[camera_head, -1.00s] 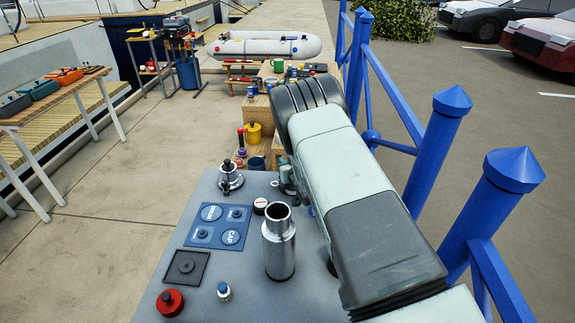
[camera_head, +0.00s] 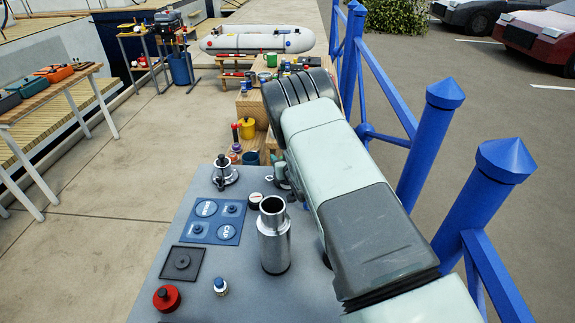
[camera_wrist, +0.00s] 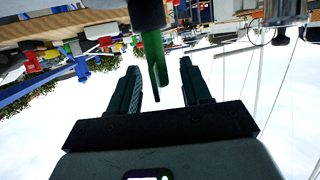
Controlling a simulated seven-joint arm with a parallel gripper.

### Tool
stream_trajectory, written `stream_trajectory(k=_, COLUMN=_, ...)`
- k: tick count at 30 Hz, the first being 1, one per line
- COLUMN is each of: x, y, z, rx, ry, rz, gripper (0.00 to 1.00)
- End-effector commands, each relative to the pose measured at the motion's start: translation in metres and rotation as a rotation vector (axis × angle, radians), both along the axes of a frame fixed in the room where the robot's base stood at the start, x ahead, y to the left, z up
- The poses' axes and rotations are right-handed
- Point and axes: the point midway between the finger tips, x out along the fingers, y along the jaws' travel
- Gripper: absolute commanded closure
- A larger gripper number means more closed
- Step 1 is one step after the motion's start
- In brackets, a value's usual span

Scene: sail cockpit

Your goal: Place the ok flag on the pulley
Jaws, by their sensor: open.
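In the wrist view, my gripper (camera_wrist: 160,88) is open, with its two dark fingers apart. A narrow green piece (camera_wrist: 154,60), possibly the ok flag, hangs edge-on from a dark cylinder (camera_wrist: 146,12) and reaches toward the gap between the fingers. I cannot tell whether it touches them. In the head view, my arm hides the gripper. A grey-green fitting (camera_head: 280,176) shows beside the arm at the far edge of the grey table. A metal fitting with a dark top (camera_head: 223,173) stands left of it; I cannot tell which of them is the pulley.
The grey table (camera_head: 222,272) carries a tall silver cylinder (camera_head: 273,235), a blue panel (camera_head: 215,221), a black square plate (camera_head: 182,264), a red knob (camera_head: 166,298) and a small blue-topped button (camera_head: 220,287). Blue railings (camera_head: 430,145) stand at the right.

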Motion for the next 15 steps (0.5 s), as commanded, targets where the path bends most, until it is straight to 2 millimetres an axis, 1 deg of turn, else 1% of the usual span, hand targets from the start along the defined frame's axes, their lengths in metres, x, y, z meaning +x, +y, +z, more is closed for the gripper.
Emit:
stream_trajectory(k=5, x=-0.026, y=-0.012, z=0.008, rx=0.000, ry=0.003, rz=-0.002, gripper=0.52)
stream_trajectory(k=12, x=-0.071, y=-0.030, z=0.023, rx=0.000, ry=0.002, rz=-0.002, gripper=0.52)
stream_trajectory(k=15, x=-0.085, y=-0.036, z=0.028, rx=0.001, ry=0.002, rz=-0.002, gripper=0.52)
